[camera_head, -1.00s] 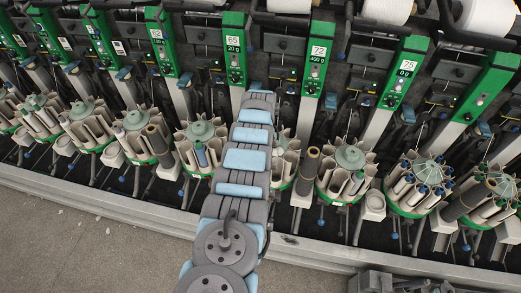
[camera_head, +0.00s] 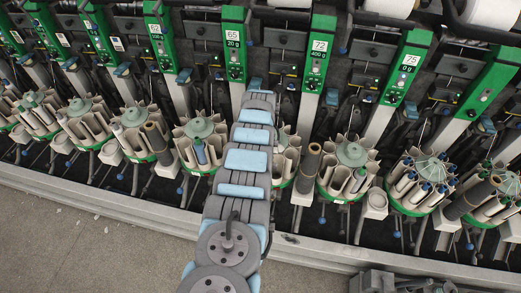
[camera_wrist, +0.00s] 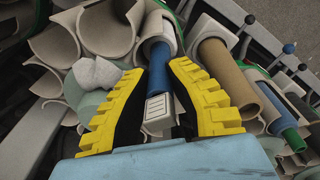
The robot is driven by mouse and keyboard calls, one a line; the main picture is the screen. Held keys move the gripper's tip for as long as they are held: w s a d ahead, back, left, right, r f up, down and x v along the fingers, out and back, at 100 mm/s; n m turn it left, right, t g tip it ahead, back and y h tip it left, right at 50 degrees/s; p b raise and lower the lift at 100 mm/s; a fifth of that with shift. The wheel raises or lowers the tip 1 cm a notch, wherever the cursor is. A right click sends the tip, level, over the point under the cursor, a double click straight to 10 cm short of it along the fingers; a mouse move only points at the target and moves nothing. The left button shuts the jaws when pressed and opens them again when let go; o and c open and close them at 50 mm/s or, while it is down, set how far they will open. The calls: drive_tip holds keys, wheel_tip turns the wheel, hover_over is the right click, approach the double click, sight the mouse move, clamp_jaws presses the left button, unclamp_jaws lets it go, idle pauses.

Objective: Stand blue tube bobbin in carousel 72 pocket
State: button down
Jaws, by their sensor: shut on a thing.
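The blue tube bobbin (camera_wrist: 160,75) shows in the wrist view between the yellow fingers of my gripper (camera_wrist: 160,103), which is shut on it. Its blue part is nearest me and a pale part lies farther away, among the grey pocket walls. I cannot tell whether its far end rests on a pocket floor. In the head view the 72 sign (camera_head: 319,45) is on a green panel. The carousel (camera_head: 287,148) below it, with beige pockets, is partly hidden behind my arm. The gripper and the bobbin are hidden there.
A brown tube (camera_wrist: 228,75) stands close right of my gripper in the wrist view. Beyond it is a blue tube with a green end (camera_wrist: 281,112). Beige pocket walls (camera_wrist: 105,30) crowd the left. Neighbouring carousels (camera_head: 350,154) flank my arm in the head view.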

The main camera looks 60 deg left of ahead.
drive_tip(key=shift+f+b, duration=0.9)
drive_tip(key=shift+b, duration=0.05)
drive_tip(key=c, duration=1)
unclamp_jaws()
drive_tip(key=shift+c, duration=0.2)
drive_tip(key=shift+r, duration=0.15)
drive_tip(key=shift+d+r, duration=0.15)
drive_tip(key=shift+r, duration=2.8)
drive_tip(key=shift+d+r, duration=0.15)
drive_tip(key=shift+r, duration=2.8)
